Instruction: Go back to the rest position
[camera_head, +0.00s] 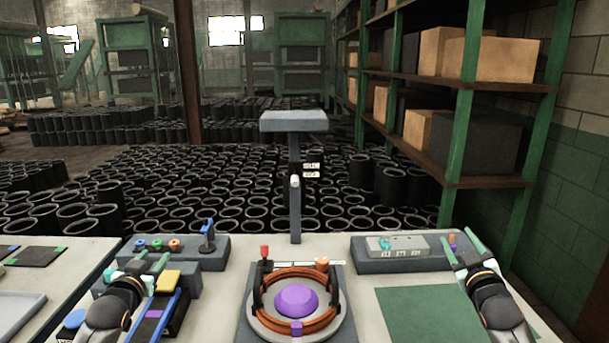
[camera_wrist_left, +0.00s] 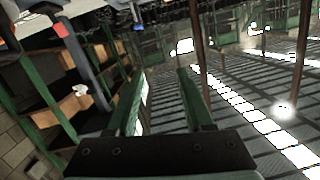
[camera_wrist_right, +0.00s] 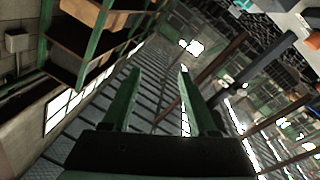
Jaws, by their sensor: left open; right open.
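My left gripper (camera_head: 152,264) is at the left of the table in the head view, above the grey block and the blue-edged tray. Its green fingers are apart with nothing between them, as the left wrist view (camera_wrist_left: 160,100) also shows. My right gripper (camera_head: 464,248) is at the right, near the right end of the grey panel and beside the green mat. Its fingers are apart and empty, as the right wrist view (camera_wrist_right: 158,100) also shows. Both wrist views look out into the room, away from the table top.
A round fixture (camera_head: 258,322) with orange rings and a purple dome (camera_head: 296,299) stands at the middle front. A grey post (camera_head: 295,215) rises behind it. A green mat (camera_head: 430,314) lies bare at the right. A grey panel (camera_head: 368,262) and small rack (camera_head: 190,258) line the back.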

